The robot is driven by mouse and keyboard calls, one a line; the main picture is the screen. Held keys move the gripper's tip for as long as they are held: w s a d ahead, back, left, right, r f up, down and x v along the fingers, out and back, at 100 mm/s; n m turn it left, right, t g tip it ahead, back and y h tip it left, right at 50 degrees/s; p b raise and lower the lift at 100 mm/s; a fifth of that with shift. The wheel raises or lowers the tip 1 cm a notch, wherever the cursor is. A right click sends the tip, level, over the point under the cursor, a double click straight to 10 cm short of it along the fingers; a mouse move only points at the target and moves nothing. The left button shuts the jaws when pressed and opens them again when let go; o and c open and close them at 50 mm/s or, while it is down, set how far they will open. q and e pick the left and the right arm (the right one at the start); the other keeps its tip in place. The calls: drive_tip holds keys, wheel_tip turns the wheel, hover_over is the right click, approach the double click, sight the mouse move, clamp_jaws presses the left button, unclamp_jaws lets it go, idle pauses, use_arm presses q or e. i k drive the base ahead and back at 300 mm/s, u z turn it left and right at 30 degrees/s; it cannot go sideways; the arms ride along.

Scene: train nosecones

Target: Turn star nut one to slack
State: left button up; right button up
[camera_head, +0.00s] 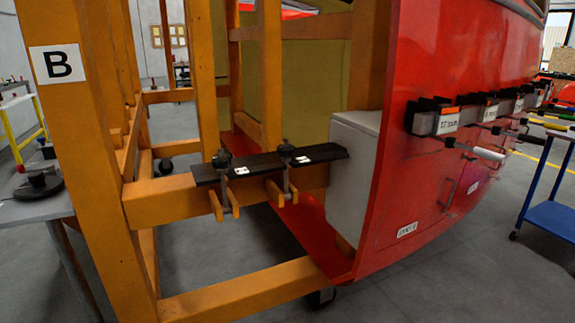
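Two dark star-shaped nuts sit on top of a black bar (265,166) fixed to the orange frame. The left star nut (221,158) and the right star nut (287,149) each top a grey clamp with orange prongs hanging below the beam. Small white tags lie on the bar beside each nut, too small to read, so I cannot tell which nut is number one. Whether either nut is tight or slack does not show. Neither of my grippers is in view.
An orange frame post (75,130) marked B stands at left. A red nosecone shell (440,110) with several black clamps and tags fills the right. A grey table (40,203) is at far left, a blue cart (552,217) at far right. Grey floor shows between.

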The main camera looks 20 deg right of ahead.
sight(286, 153)
drive_tip(key=u, duration=0.25)
drive_tip(key=i, duration=1.55)
drive_tip(key=z, duration=0.8)
